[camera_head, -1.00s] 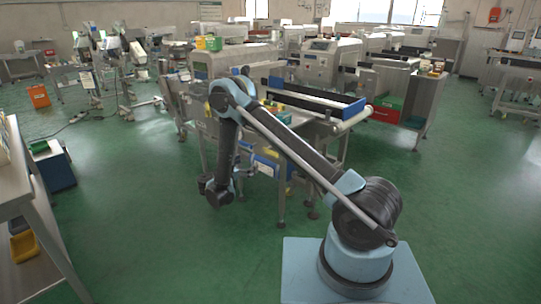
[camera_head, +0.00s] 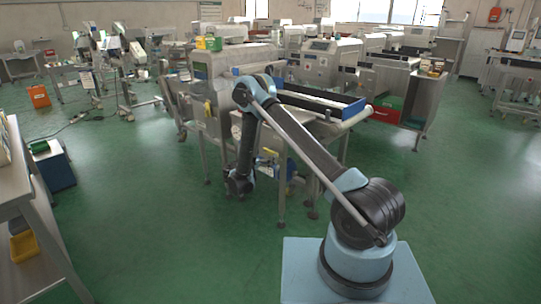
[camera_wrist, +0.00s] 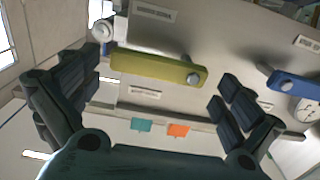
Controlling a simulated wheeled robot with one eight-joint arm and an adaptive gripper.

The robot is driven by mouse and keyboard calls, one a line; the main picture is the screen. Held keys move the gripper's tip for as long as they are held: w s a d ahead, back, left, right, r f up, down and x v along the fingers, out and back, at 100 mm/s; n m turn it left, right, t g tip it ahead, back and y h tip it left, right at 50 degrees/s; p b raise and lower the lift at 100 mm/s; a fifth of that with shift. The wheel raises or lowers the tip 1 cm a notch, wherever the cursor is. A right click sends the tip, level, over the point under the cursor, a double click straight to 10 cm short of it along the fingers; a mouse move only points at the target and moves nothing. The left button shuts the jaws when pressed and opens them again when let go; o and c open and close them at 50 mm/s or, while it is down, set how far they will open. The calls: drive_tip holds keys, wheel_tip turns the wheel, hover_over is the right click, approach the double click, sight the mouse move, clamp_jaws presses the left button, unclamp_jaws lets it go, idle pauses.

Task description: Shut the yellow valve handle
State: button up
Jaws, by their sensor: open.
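The yellow valve handle (camera_wrist: 155,68) is a long bar with a round bolt near its right end. In the wrist view it lies nearly level, tilted slightly down to the right, against a grey metal panel (camera_wrist: 225,35). My gripper (camera_wrist: 158,78) is open and empty, with its left finger near the handle's left end and its right finger beyond the bolt end. The handle appears beyond the fingertips; I cannot tell how far. In the head view my arm's dark wrist (camera_head: 240,182) is beside the machine's legs, and I cannot make out the handle there.
A blue handle (camera_wrist: 297,84) with a bolt sits right of my right finger, above a round gauge (camera_wrist: 307,110). A teal tag (camera_wrist: 141,125) and an orange tag (camera_wrist: 178,130) show below. A conveyor (camera_head: 318,104) stands behind my arm.

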sight(269, 152)
drive_tip(key=shift+x, duration=1.7)
drive_tip(key=shift+c, duration=0.6)
drive_tip(key=c, duration=1.1)
drive_tip(key=shift+a, duration=0.1)
